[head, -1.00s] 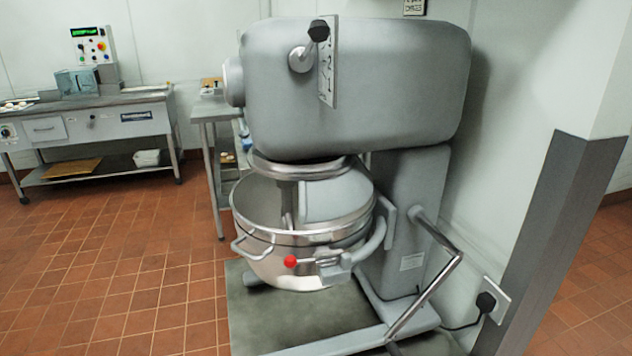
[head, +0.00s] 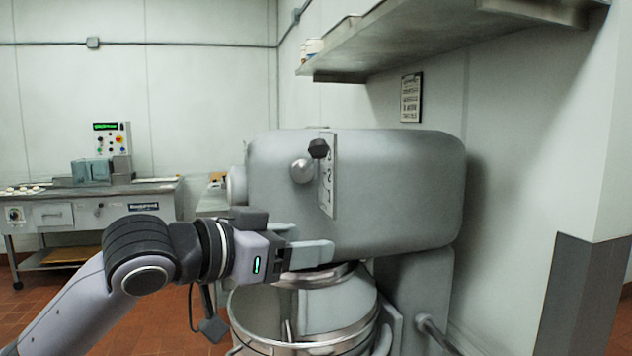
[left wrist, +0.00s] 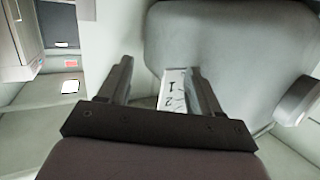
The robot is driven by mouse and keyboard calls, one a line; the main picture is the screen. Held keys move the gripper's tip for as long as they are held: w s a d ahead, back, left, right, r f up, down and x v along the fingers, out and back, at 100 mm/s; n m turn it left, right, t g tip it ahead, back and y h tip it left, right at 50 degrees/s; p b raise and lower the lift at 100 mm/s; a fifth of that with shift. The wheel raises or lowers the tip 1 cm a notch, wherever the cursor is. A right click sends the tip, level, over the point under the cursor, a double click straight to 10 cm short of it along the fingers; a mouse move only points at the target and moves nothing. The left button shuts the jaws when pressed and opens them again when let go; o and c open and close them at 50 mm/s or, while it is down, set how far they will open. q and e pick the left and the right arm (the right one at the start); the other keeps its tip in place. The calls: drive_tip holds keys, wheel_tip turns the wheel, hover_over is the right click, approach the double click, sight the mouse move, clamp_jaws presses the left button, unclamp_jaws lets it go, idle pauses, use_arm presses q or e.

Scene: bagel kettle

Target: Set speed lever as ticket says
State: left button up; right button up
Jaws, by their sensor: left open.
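The speed lever has a black knob (head: 318,149) and a round grey hub (head: 302,171) on the side of the grey mixer head (head: 400,190). Its knob is near the top of a white number plate (head: 328,190), above the 2 and the 1. My left gripper (head: 312,250) is open and empty, below the plate and in front of the lower mixer head. In the left wrist view the plate (left wrist: 172,88) shows between the open fingers (left wrist: 159,67), partly hidden by one finger. The knob cannot be made out there. No ticket can be read.
A steel bowl (head: 250,310) sits under the mixer head. A framed notice (head: 411,97) hangs on the wall, too small to read. A shelf (head: 400,45) juts out above. A worktable (head: 75,210) with a control box stands at the back left.

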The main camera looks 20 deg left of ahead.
use_arm(q)
drive_tip(key=t+h, duration=0.1)
drive_tip(key=t, duration=0.1)
approach(310, 145)
drive_tip(key=x, duration=0.4)
drive_tip(key=shift+h, duration=0.4)
drive_tip(key=p+x, duration=0.2)
drive_tip(key=x, duration=0.4)
drive_tip(key=shift+w+a+f, duration=0.1)
drive_tip(key=shift+w+a, duration=0.05)
drive_tip(key=shift+w, duration=0.1)
drive_tip(key=shift+w+d+f, duration=0.1)
drive_tip(key=shift+w+d, duration=0.15)
drive_tip(key=shift+w, duration=0.2)
drive_tip(key=shift+c, duration=0.3)
